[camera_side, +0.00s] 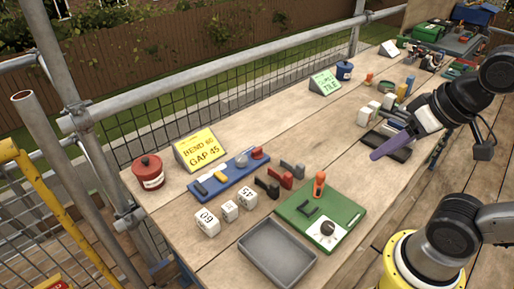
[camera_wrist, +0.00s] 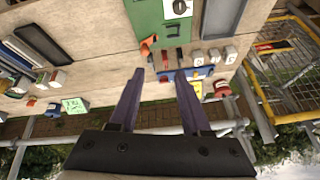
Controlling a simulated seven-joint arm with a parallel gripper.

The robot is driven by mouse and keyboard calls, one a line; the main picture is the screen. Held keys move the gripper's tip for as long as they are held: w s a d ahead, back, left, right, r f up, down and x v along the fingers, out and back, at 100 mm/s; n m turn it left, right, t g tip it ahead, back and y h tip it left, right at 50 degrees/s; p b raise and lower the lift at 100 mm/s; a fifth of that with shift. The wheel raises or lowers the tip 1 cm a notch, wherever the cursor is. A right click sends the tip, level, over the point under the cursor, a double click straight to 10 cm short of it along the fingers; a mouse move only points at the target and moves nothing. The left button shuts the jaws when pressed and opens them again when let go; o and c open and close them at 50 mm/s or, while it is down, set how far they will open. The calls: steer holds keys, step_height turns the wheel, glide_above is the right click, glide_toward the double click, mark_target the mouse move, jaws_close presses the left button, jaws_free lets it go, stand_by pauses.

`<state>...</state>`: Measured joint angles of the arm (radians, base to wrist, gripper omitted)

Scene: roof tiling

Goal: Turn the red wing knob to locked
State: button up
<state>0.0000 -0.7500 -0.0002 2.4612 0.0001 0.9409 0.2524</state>
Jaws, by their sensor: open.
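A green board (camera_side: 296,208) lies on the bench, carrying a white plate (camera_side: 320,243) with a small dark knob (camera_side: 327,229) on it. An orange handle (camera_side: 319,184) stands at the board's far edge. I cannot make out a clearly red wing knob; a small red piece (camera_side: 257,153) sits at the end of a blue base (camera_side: 228,176). In the wrist view the green board (camera_wrist: 147,22) and white plate (camera_wrist: 170,10) are at the top edge. My gripper (camera_wrist: 160,77) is open and empty, its purple fingers apart. In the side view it is right of the board, above the bench.
A grey tray (camera_side: 277,254) lies in front of the board. White number blocks (camera_side: 207,222), a red pot (camera_side: 148,172) and a yellow sign (camera_side: 200,149) stand to the left. A black tray (camera_side: 402,154) lies near my gripper. Bare planks lie between the board and that tray.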

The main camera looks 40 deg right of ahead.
steer(key=w+r+m, duration=0.5)
steer(key=r, duration=0.1)
steer(key=w+r+m+g, duration=0.1)
steer(key=w+r+m, duration=0.35)
steer(key=w, duration=0.75)
steer(key=m+g, duration=0.5)
steer(key=m, duration=0.1)
glide_above(257, 149)
step_height(257, 149, down, 20)
step_height(257, 149, down, 13)
steer(key=shift+f, duration=0.2)
jaws_close()
